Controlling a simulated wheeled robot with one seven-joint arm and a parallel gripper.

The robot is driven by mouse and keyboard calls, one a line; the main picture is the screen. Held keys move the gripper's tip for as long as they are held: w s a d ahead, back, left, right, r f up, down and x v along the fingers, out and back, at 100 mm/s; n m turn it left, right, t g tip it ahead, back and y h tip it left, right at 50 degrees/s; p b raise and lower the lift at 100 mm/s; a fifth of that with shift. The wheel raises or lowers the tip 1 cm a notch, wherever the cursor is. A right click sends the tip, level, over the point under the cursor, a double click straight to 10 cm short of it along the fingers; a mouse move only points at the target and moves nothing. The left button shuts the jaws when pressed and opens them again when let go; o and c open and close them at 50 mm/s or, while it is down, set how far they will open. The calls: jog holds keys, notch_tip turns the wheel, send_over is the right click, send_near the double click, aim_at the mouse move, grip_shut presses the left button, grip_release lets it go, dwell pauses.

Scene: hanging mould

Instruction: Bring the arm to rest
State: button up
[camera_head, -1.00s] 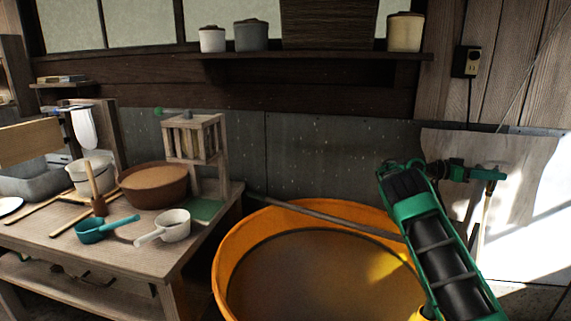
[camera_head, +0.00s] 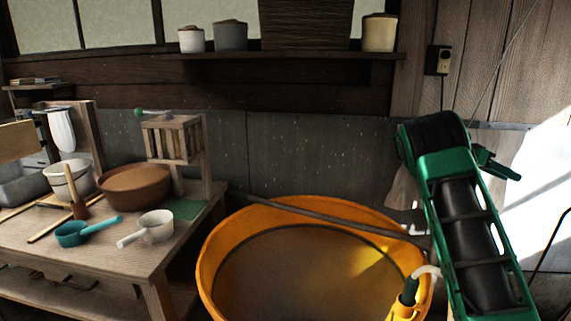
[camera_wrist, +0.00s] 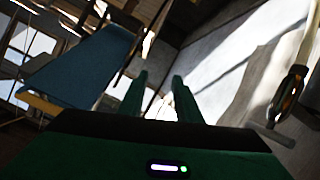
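My green and black arm rises at the right of the head view, above the right side of the orange tub. My gripper (camera_head: 500,165) shows only partly there, behind the upper arm, pointing right towards the pale sheet. In the wrist view my gripper (camera_wrist: 160,76) has two green fingers standing apart with nothing between them. No object is held.
The orange tub (camera_head: 215,240) has a pole across it. The wooden table (camera_head: 110,255) at left bears a brown bowl (camera_head: 135,187), a teal ladle (camera_head: 75,235), a white ladle (camera_head: 155,228) and a slatted wooden box (camera_head: 172,140). A wall shelf (camera_head: 290,58) holds jars.

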jog(key=s+a+f+n+t+y, duration=0.1)
jog(key=s+a+n+y, duration=0.15)
jog(key=s, duration=0.55)
jog(key=s+a+f+n+t+y, duration=0.1)
jog(key=s+a+y, duration=0.25)
jog(key=s, duration=0.45)
jog(key=s+a+f+n+t+y, duration=0.1)
jog(key=s+a+f+n+y, duration=0.2)
jog(key=s+a, duration=1)
jog(key=s+a+f+n+y, duration=0.4)
jog(key=s+a+f, duration=0.2)
jog(key=s+a, duration=0.6)
jog(key=shift+s+a+t, duration=0.35)
jog(key=shift+a+t, duration=0.05)
jog(key=shift+a, duration=0.7)
jog(key=shift+w+f, duration=0.2)
jog(key=shift+w, duration=0.45)
